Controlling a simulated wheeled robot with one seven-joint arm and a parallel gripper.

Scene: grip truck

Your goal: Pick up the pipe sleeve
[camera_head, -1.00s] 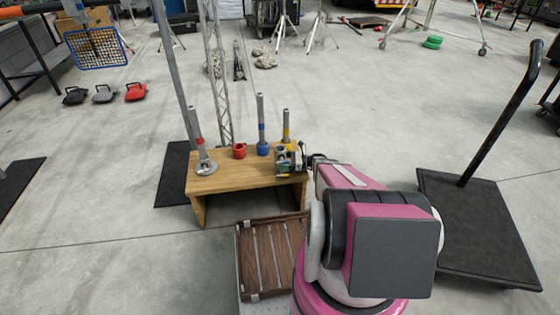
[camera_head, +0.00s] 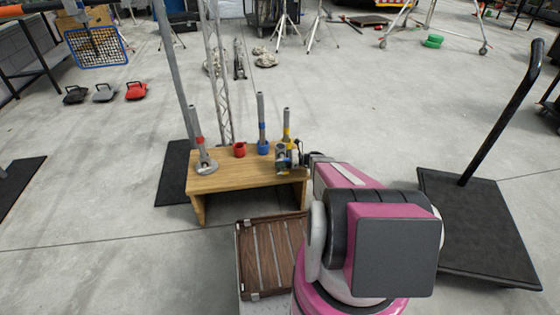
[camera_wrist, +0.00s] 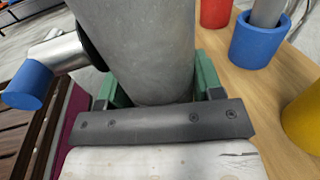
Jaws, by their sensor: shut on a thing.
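The pipe sleeve, which I take to be the wide grey cylinder (camera_wrist: 140,45), fills the middle of the wrist view. A metal stub with a blue end (camera_wrist: 28,85) sticks out on its left side. My gripper (camera_wrist: 162,85) is shut on the cylinder, with a green finger on each side. In the head view my gripper (camera_head: 296,160) is at the right end of the wooden bench (camera_head: 235,183), and the held sleeve is small and partly hidden there. I cannot tell whether it touches the bench top.
A red cup (camera_head: 239,150), a blue cup with an upright pipe (camera_head: 263,148) and a yellow-marked pipe (camera_head: 286,125) stand on the bench. A pipe with a flanged foot (camera_head: 206,165) stands at its left. A brown slatted case (camera_head: 272,250) lies in front; a black platform cart (camera_head: 475,225) is right.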

